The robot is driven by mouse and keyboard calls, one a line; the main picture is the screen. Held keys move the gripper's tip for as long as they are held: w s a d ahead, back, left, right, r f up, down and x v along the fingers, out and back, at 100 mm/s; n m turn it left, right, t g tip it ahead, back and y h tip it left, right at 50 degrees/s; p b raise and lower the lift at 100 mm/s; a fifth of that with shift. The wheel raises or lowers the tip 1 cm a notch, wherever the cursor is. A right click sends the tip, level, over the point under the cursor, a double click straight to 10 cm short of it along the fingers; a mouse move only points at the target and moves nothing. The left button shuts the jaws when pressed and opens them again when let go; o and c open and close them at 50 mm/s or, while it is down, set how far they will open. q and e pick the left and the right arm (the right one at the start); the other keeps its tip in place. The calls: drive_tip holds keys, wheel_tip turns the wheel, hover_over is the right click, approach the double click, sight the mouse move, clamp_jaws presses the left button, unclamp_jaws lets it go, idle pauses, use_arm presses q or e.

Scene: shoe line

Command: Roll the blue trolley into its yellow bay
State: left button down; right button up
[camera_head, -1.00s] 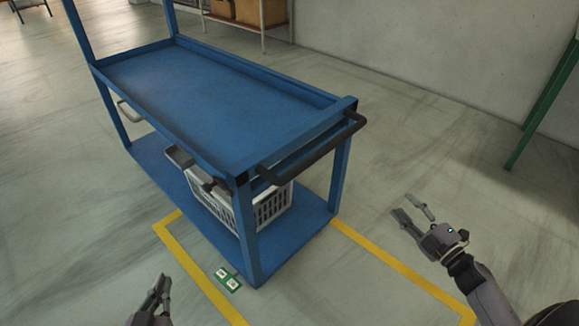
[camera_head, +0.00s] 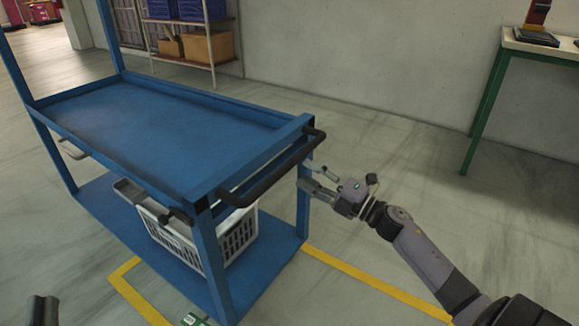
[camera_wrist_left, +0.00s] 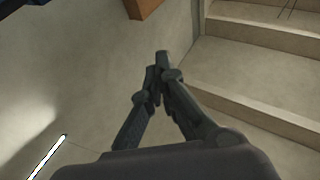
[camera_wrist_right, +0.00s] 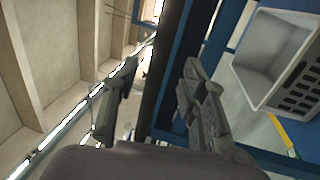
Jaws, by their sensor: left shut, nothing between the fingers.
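The blue trolley (camera_head: 170,115) stands at left centre in the head view, its near end partly over the bay's yellow floor lines (camera_head: 375,285). A dark push handle (camera_head: 270,175) runs along its near end. My right gripper (camera_head: 313,176) is open close to the handle's right part. In the right wrist view, a dark bar (camera_wrist_right: 165,65) runs between its spread fingers (camera_wrist_right: 158,78); I cannot tell whether they touch it. My left gripper (camera_wrist_left: 158,75) is shut and empty in the left wrist view; only a piece of it shows at the head view's lower left.
A white basket (camera_head: 240,238) sits on the trolley's lower shelf. A green card (camera_head: 194,319) lies on the floor at the bottom. A green-legged table (camera_head: 487,110) stands at right, and shelving with boxes (camera_head: 208,46) at the back. Floor right of the trolley is clear.

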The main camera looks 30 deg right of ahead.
sight(290, 164)
use_arm(q)
drive_tip(key=r, duration=0.1)
drive_tip(key=s+r+t, duration=0.1)
drive_tip(key=r+t, duration=0.1)
drive_tip(key=shift+s+r+h+b, duration=0.15)
drive_tip(key=shift+s+h+b, duration=0.15)
drive_tip(key=shift+h, duration=0.1)
use_arm(e)
drive_tip(key=x, duration=0.6)
drive_tip(key=shift+w+a, duration=0.1)
drive_tip(key=shift+w, duration=0.15)
drive_tip(key=shift+c, duration=0.2)
clamp_jaws()
